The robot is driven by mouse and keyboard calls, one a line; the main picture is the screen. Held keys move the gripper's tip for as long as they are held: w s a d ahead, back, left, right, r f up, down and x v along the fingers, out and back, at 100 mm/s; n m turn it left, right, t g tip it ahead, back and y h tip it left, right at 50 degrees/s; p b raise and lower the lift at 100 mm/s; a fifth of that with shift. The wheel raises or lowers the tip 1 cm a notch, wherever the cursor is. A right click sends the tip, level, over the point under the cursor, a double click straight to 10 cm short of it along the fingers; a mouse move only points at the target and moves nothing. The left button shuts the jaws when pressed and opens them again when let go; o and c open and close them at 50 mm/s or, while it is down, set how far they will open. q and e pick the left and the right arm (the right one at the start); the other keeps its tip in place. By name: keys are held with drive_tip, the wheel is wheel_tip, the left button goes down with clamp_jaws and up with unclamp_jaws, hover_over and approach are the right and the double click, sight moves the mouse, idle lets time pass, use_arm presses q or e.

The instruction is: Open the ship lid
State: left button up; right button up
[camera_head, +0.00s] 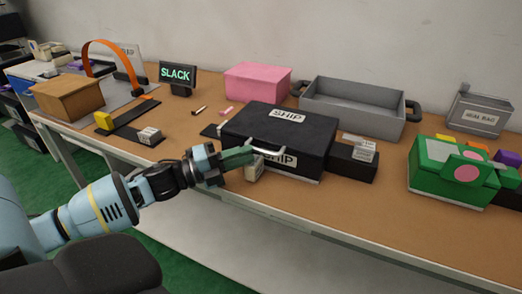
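The ship box (295,133) is a black case on the table in the middle of the head view. Its lid is down, with a white SHIP label on top and another on the front. A silver handle (268,154) sticks out at the front. My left gripper (250,156) has dark green fingers and is at the left end of this handle, by the front left corner of the box. The fingers overlap in this view, so their gap and any contact with the handle are unclear. My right gripper is not in view.
A black block (352,163) stands against the box's right side, with a green box (437,168) farther right. A grey tray (350,106) and a pink box (257,81) stand behind. A small pale block (254,171) is below the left gripper, near the table's front edge.

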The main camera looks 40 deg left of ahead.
sight(257, 151)
use_arm(q)
drive_tip(key=shift+x, duration=2.35)
drive_tip(key=shift+c, duration=0.3)
clamp_jaws()
